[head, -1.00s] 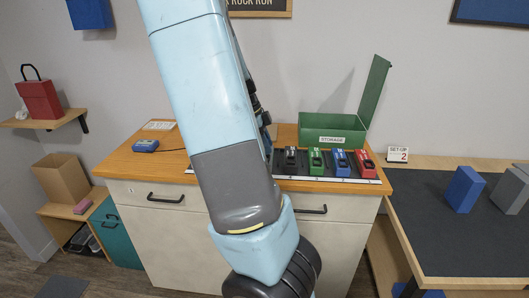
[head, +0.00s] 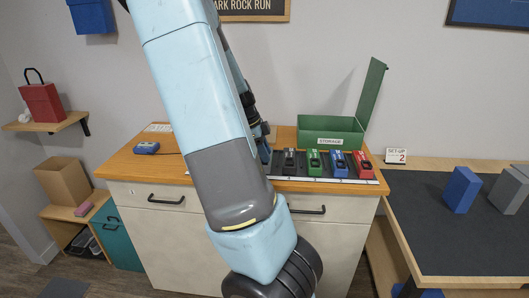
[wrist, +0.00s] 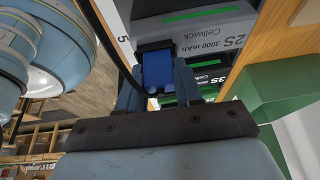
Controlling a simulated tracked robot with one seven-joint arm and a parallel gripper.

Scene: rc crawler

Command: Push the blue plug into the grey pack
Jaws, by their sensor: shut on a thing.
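In the wrist view my gripper (wrist: 158,78) is shut on the blue plug (wrist: 157,70). A dark cable runs past the left finger. The plug's far end is at a black socket-like part beside the grey pack (wrist: 225,28), which carries printed lettering and a green stripe. I cannot tell how deep the plug sits, or whether it touches the socket.
On the wooden counter (head: 120,167) a blue device (head: 146,148) lies at left. Black (head: 289,161), green (head: 314,162), blue (head: 338,163) and red (head: 362,164) units stand in a row at right. An open green storage box (head: 331,133) is behind them.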

